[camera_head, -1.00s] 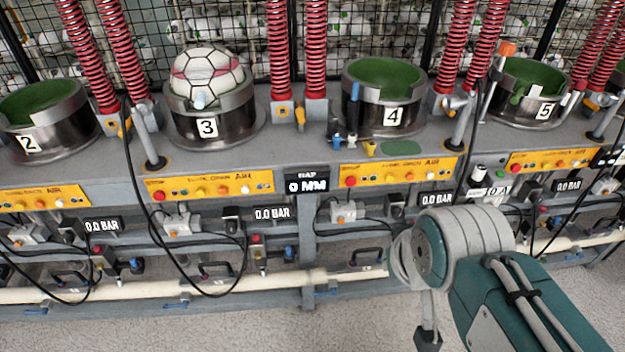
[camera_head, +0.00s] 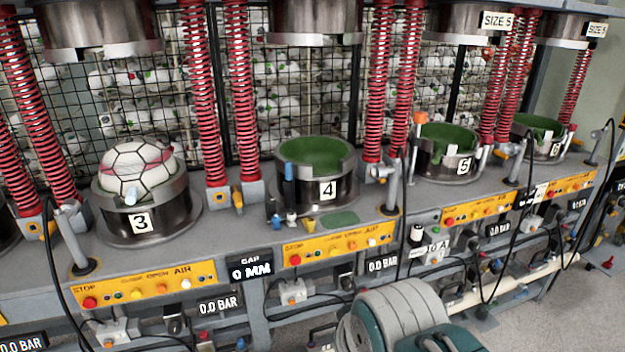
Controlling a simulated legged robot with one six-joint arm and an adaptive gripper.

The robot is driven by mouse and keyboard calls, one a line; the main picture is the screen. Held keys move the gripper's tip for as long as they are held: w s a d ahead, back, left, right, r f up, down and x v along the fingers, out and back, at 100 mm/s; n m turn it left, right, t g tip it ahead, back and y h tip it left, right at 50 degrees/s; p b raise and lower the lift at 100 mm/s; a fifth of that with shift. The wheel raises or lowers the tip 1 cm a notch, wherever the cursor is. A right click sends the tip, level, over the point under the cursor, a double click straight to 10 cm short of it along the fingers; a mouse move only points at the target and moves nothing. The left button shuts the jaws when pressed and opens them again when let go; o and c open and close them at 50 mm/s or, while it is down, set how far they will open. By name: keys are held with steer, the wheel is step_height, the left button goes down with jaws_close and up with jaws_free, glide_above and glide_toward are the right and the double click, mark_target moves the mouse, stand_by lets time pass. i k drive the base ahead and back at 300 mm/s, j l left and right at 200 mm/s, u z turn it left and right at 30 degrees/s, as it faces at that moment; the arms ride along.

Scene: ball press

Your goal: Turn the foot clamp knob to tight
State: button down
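I cannot pick out a foot clamp knob for certain. A blue-topped post (camera_head: 289,185) stands at the left of the cup of station 4 (camera_head: 320,190). Small blue, white and yellow fittings (camera_head: 291,220) sit on the bench at its foot. Orange-yellow fittings are at the spring feet, one (camera_head: 238,197) left of station 4. My gripper is not in view. Only a grey and teal part of my arm shows at the bottom, in front of the lower bench.
Station 3 (camera_head: 142,222) holds a white ball (camera_head: 137,166) with a red band. The green-lined cups at 5 (camera_head: 452,165) and 6 (camera_head: 552,150) are empty. Red springs, hoses and upper press heads crowd the bench. Grey floor (camera_head: 590,300) is clear at the lower right.

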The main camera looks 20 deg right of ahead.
mark_target(271, 206)
steer(key=i, duration=1.1)
